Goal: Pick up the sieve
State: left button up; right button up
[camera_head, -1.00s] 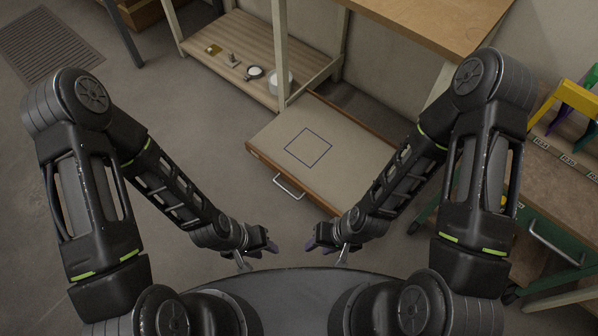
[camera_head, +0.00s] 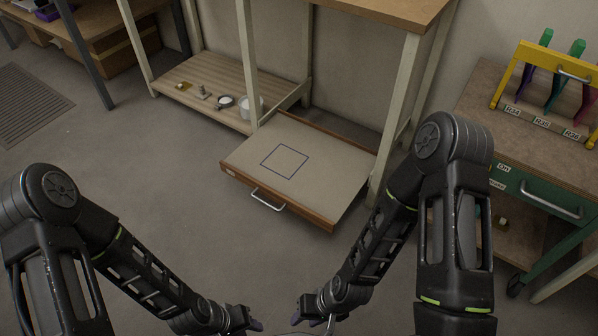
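No object is clearly recognisable as the sieve. A small round dark-rimmed item with a pale centre (camera_head: 226,101) lies on the low slatted shelf (camera_head: 180,90) and may be it, but it is too small to tell. A white cylindrical container (camera_head: 251,106) stands right of it. My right gripper (camera_head: 303,312) and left gripper (camera_head: 254,322) are near the bottom centre, close together and far from the shelf. Their fingers are small and partly cut off, so their opening is unclear. I see nothing held in either.
A drawer-like board (camera_head: 335,170) with a blue square outline and metal handle sits low before the shelf. A wooden bench top (camera_head: 390,8) is above. A green cabinet (camera_head: 550,195) at right carries a yellow rack (camera_head: 510,75) with coloured pieces. The floor at left centre is clear.

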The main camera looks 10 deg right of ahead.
pick_arm(q)
jog(key=shift+r, duration=0.1)
notch_tip(320, 180, up, 18)
jog(key=p, duration=1.8)
jog(key=shift+o, duration=0.3)
